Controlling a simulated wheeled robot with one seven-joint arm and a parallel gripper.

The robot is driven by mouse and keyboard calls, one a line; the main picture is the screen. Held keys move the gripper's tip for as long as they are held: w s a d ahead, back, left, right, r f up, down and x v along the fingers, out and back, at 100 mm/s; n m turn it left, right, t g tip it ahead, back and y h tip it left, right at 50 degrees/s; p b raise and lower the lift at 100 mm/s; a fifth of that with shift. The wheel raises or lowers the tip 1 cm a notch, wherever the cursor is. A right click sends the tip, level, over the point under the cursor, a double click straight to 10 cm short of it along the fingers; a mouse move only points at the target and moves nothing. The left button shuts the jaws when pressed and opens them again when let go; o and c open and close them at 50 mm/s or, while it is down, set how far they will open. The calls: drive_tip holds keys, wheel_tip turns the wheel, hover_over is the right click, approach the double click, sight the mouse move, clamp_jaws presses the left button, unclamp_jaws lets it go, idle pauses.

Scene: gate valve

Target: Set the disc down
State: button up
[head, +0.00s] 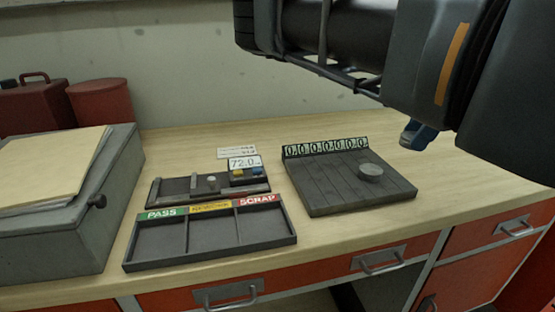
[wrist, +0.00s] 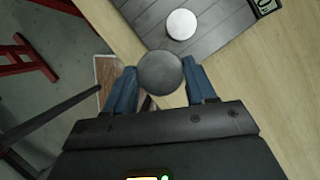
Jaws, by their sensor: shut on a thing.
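A dark grey round disc (wrist: 160,72) sits between the two blue fingers of my gripper (wrist: 162,84) in the wrist view, and the gripper is shut on it. In the head view, a blue fingertip of my gripper (head: 420,136) shows above the right part of the table, right of and behind the slatted board; the held disc is mostly hidden there. A second, lighter disc (head: 370,172) lies on the right part of the dark slatted board (head: 330,190). It also shows in the wrist view (wrist: 182,24), beyond the held disc.
A tray (head: 160,241) with PASS, a yellow and SCRAP labels has three empty compartments. Behind it stands a gauge with a 72.0 display (head: 244,163). A row of number plates (head: 325,147) edges the board. A grey box (head: 70,215) fills the left. Bare table surrounds the board.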

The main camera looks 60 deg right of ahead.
drive_tip(key=shift+w, duration=0.1)
drive_tip(key=shift+w+d, duration=0.2)
drive_tip(key=shift+w, duration=0.15)
drive_tip(key=w+d, duration=0.2)
drive_tip(key=w, duration=1)
hover_over(174, 186)
drive_tip(key=s, duration=0.2)
drive_tip(key=f, duration=0.8)
drive_tip(key=shift+w+d, duration=0.2)
drive_tip(key=shift+d, duration=0.05)
drive_tip(key=shift+w+a+f, duration=0.15)
drive_tip(key=shift+w+f, duration=0.05)
drive_tip(key=shift+f, duration=1.95)
drive_tip(key=shift+f, duration=0.15)
